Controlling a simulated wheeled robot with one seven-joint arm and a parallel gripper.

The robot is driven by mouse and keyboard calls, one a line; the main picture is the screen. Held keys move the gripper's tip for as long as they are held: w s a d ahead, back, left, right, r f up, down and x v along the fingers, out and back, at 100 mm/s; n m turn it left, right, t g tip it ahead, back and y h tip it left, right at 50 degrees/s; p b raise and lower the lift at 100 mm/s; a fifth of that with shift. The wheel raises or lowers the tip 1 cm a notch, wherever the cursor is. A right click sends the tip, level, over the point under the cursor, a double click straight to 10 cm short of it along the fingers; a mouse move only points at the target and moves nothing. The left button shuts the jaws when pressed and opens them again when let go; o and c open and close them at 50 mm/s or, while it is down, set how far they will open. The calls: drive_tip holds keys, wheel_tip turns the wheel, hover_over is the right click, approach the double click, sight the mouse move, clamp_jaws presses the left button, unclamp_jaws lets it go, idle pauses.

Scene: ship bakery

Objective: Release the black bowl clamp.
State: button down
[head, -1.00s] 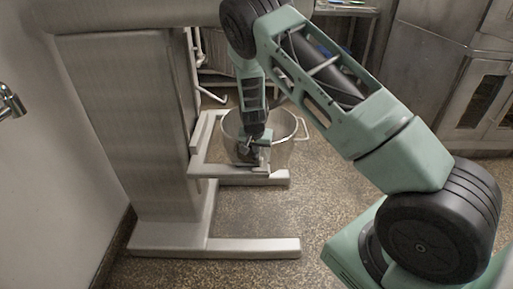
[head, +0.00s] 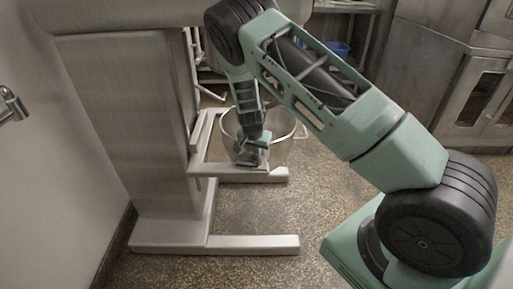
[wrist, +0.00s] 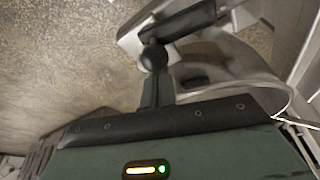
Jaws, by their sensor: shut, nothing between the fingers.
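The steel mixer bowl (head: 285,148) sits in the mixer's support arms (head: 226,171), partly hidden by my arm. My gripper (head: 246,154) is low at the bowl's near side, just above the front support arm. In the wrist view, my gripper (wrist: 156,84) appears as narrow dark fingers, shut and empty. A black bar (wrist: 188,19), which looks like the bowl clamp's handle, lies just beyond the fingertips beside the bowl rim (wrist: 285,98). A round dark knob (wrist: 153,56) shows at the fingertips. I cannot tell whether they touch it, nor the clamp's exact position.
The mixer's grey column (head: 135,120) stands close on the left, with its base leg (head: 252,244) along the floor. The speckled floor (head: 300,205) in front of the bowl is clear. Steel oven cabinets (head: 455,70) stand at the back right.

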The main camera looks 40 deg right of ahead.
sight(253, 159)
drive_tip(key=s+m+p, duration=0.1)
drive_tip(key=a+m+g+p, duration=0.1)
drive_tip(key=m, duration=0.1)
drive_tip(key=shift+s+a+r, duration=0.1)
drive_tip(key=shift+s, duration=0.25)
drive_tip(key=a+m, duration=0.1)
drive_tip(key=m, duration=0.1)
drive_tip(key=s+m+g+p, duration=0.1)
drive_tip(key=m, duration=0.1)
drive_tip(key=shift+s+a+h, duration=0.1)
drive_tip(key=shift+a+h, duration=0.2)
drive_tip(key=shift+a, duration=0.05)
drive_tip(key=shift+s+a+m+g, duration=0.25)
drive_tip(key=shift+a+m, duration=0.2)
drive_tip(key=shift+m, duration=0.55)
drive_tip(key=a+m, duration=0.1)
drive_tip(key=m, duration=0.1)
drive_tip(key=a+m+g, duration=0.1)
drive_tip(key=a+m, duration=0.1)
drive_tip(key=shift+s, duration=0.15)
drive_tip(key=shift+a, duration=0.1)
drive_tip(key=shift+a, duration=0.1)
